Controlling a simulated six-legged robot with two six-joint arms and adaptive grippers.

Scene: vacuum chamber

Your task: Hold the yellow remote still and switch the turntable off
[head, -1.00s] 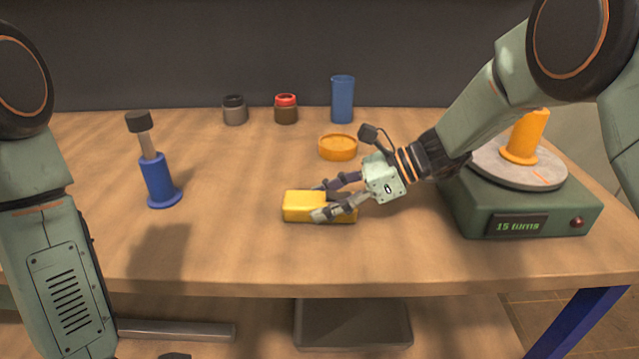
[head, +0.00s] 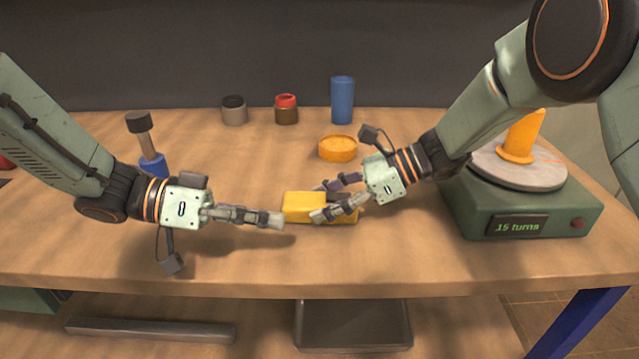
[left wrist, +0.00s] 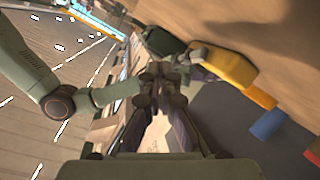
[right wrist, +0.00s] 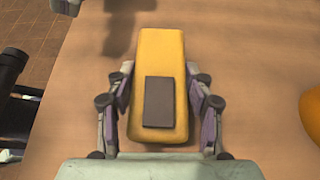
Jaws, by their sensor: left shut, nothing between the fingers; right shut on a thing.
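The yellow remote (head: 302,206) lies on the table in front of me. My right gripper (head: 330,200) is shut on its sides; the right wrist view shows the remote (right wrist: 161,60) between the fingers, with a dark rectangular plate (right wrist: 158,102) on its face. My left gripper (head: 278,221) is shut and empty, its tips just left of the remote's left end; I cannot tell whether they touch. The turntable (head: 470,219) is at the right, with a green base, grey disc, red button (head: 577,223) and display reading "15 turns" (head: 517,226). An orange piece (head: 523,136) stands on the disc.
At the back are a grey jar (head: 234,110), a red-lidded jar (head: 286,109) and a blue cup (head: 342,99). An orange round dish (head: 338,148) sits behind the remote. The table's front middle is clear.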

